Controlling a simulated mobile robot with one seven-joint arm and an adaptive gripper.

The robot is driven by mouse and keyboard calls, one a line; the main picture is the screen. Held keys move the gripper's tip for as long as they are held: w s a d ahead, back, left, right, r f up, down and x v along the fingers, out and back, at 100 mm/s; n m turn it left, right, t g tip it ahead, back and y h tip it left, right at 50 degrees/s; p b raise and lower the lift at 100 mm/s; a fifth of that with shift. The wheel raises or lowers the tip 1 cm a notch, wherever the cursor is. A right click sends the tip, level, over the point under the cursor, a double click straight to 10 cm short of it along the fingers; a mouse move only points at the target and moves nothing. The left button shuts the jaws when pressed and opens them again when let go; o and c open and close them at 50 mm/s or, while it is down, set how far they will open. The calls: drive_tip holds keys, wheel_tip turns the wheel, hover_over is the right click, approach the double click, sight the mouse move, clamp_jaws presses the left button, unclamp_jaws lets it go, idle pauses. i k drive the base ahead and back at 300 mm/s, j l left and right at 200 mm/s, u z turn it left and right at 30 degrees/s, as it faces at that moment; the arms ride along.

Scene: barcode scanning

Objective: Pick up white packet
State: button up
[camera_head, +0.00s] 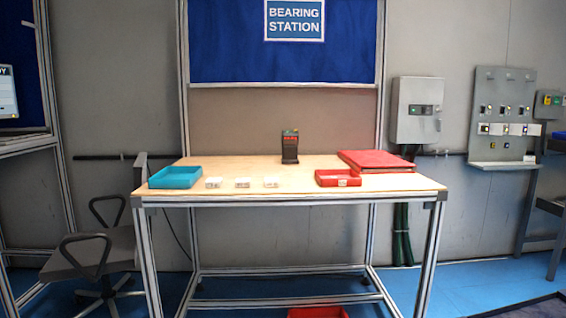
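Three small white packets lie in a row along the front part of the wooden table (300,187). The left packet (213,183) is nearest the teal tray, the middle packet (243,183) lies between the other two, and the right packet (271,182) is toward the table's centre. Each seems to have dark print on its front, too small to read. My gripper is not in view.
A teal tray (175,178) sits at the table's left and a small red tray (337,178) at the right. A dark scanner-like device (290,147) stands at the back middle. A flat red item (376,160) lies at back right. An office chair (92,254) stands left.

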sight(269, 182)
drive_tip(key=i+z, duration=0.25)
drive_tip(key=i, duration=0.2)
drive_tip(key=i+j+z, duration=0.25)
drive_tip(key=i, duration=0.15)
drive_tip(key=i+j+z, duration=0.1)
drive_tip(key=i+z, duration=0.2)
drive_tip(key=i, duration=0.15)
drive_tip(key=i+j+z, duration=0.25)
drive_tip(key=i+j, duration=0.1)
drive_tip(key=i, duration=0.05)
